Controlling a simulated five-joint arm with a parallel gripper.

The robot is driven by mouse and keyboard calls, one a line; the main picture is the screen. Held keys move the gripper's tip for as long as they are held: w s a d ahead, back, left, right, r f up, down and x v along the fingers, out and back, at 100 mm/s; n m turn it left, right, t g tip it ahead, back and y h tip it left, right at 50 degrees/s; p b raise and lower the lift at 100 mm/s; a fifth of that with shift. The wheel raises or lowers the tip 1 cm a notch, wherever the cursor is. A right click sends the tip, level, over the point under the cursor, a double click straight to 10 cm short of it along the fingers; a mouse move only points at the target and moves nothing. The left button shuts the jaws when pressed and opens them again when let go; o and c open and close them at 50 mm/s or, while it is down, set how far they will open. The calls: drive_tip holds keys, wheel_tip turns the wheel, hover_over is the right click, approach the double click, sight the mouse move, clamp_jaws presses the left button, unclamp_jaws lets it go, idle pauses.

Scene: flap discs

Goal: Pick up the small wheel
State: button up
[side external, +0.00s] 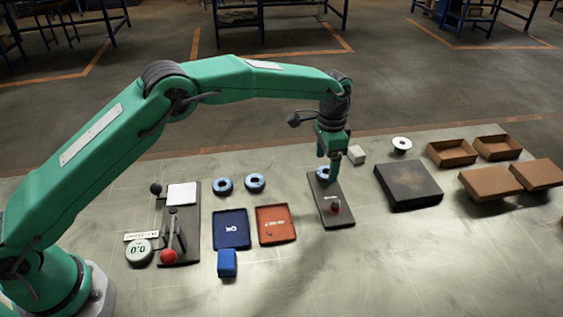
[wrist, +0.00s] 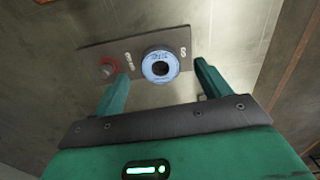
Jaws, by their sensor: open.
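A small round wheel (wrist: 160,65) with a pale blue face and a dark centre hole lies on a dark plate (wrist: 118,52) in the wrist view. In the side view the same wheel (side external: 322,173) is partly hidden by my gripper (side external: 332,168). My gripper is open in the wrist view (wrist: 160,78), with one finger to each side of the wheel and a gap on both sides. It holds nothing. I cannot tell how high the fingertips are above the plate.
Two blue discs (side external: 223,185) (side external: 255,183) lie to the left, behind blue (side external: 231,242) and red (side external: 276,238) trays. A white spool-like piece (side external: 402,144), dark slab (side external: 408,185) and cardboard boxes (side external: 451,152) are right.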

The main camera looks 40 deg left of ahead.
drive_tip(key=shift+f, duration=1.3)
drive_tip(key=c, duration=1.2)
drive_tip(key=shift+r, duration=0.15)
drive_tip(key=shift+r, duration=0.5)
wheel_tip(320, 180, up, 3)
drive_tip(key=shift+f, duration=0.1)
drive_tip(key=s+d+r, duration=0.7)
drive_tip(key=s, duration=0.2)
drive_tip(key=shift+s, duration=0.15)
drive_tip(key=shift+f, duration=0.1)
